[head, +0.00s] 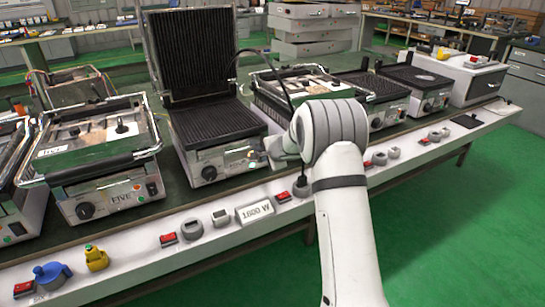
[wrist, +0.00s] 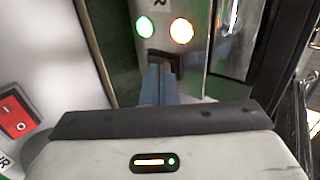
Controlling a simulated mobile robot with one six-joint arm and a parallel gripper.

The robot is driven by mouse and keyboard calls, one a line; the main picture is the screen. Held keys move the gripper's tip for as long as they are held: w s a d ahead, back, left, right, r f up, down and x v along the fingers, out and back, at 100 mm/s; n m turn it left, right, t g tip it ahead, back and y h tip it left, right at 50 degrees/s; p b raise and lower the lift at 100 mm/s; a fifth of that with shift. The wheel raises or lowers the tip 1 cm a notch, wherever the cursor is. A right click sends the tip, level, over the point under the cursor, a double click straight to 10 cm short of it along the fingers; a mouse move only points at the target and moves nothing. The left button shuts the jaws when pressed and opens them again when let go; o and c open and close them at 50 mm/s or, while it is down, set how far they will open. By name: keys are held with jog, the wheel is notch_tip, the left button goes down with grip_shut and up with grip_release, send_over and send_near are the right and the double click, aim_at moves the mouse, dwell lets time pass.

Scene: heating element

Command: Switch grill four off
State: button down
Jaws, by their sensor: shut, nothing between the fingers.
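A grill with its ribbed lid raised (head: 205,112) stands on the bench in the middle of the head view. Its label is too small to read. Its front panel (head: 228,160) has a black knob (head: 209,173) at the left and small lights at the right. In the wrist view a whitish-green light (wrist: 145,26) and an orange light (wrist: 181,30) glow on the panel. My gripper (wrist: 160,72) is shut and empty, its tips just below these lights; whether they touch the panel is unclear. In the head view my arm hides the fingertips and part of the panel's right end.
A closed grill labelled FIVE (head: 105,150) stands to the left. More grills (head: 310,85) stand to the right. The bench's white front edge carries red switches (head: 169,240), sockets and a 1600 W sign (head: 255,211). A red switch (wrist: 17,117) shows at the wrist view's left.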

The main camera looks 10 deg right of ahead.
jog(key=shift+r, duration=0.15)
jog(key=shift+r+p, duration=0.5)
jog(key=shift+r, duration=0.15)
jog(key=v, duration=1.3)
jog(key=shift+r, duration=0.2)
